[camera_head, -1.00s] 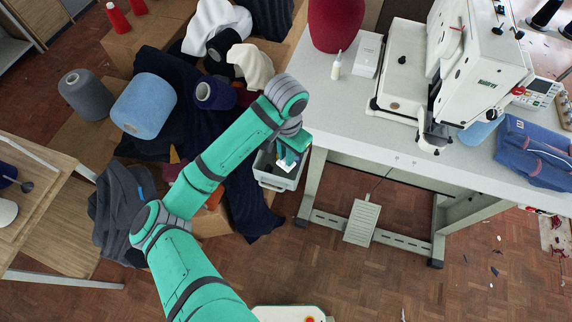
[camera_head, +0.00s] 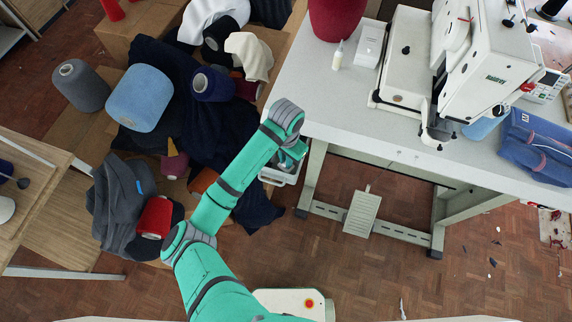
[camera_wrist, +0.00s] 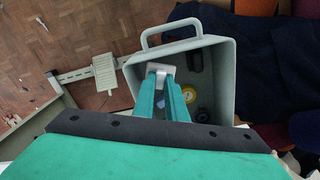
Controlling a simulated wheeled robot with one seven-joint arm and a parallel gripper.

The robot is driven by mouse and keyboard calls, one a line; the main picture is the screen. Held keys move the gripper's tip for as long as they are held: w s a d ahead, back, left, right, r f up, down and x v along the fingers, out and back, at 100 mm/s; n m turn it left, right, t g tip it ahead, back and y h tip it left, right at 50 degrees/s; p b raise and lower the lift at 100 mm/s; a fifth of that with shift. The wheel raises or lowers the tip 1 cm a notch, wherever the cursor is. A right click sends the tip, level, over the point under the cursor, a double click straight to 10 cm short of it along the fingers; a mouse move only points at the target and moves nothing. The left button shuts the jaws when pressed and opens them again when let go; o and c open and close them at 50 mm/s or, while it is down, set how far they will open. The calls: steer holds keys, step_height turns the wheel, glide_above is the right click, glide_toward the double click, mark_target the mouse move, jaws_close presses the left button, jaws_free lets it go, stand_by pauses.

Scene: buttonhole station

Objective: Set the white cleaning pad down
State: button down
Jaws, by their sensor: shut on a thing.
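The white cleaning pad (camera_wrist: 160,67) shows in the wrist view as a small pale piece at the tips of my gripper (camera_wrist: 162,80). My teal fingers are shut on it. The pad is over the open mouth of a grey bin (camera_wrist: 222,75), near its handle side; I cannot tell how far above the bottom it is. In the head view the bin (camera_head: 282,178) is mostly covered by my arm beside the table leg, and the pad is hidden.
In the bin lie a yellow round thing (camera_wrist: 190,98) and dark round things. The white table (camera_head: 330,105) with a sewing machine (camera_head: 480,70) stands right of the bin. Dark cloth (camera_head: 250,200) and yarn cones lie left. A foot pedal (camera_head: 362,213) is under the table.

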steer(key=shift+f, duration=2.35)
steer(key=shift+f, duration=0.1)
steer(key=c, duration=1.8)
jaws_free()
step_height(320, 180, up, 12)
steer(key=shift+r, duration=0.15)
steer(key=shift+a, duration=0.1)
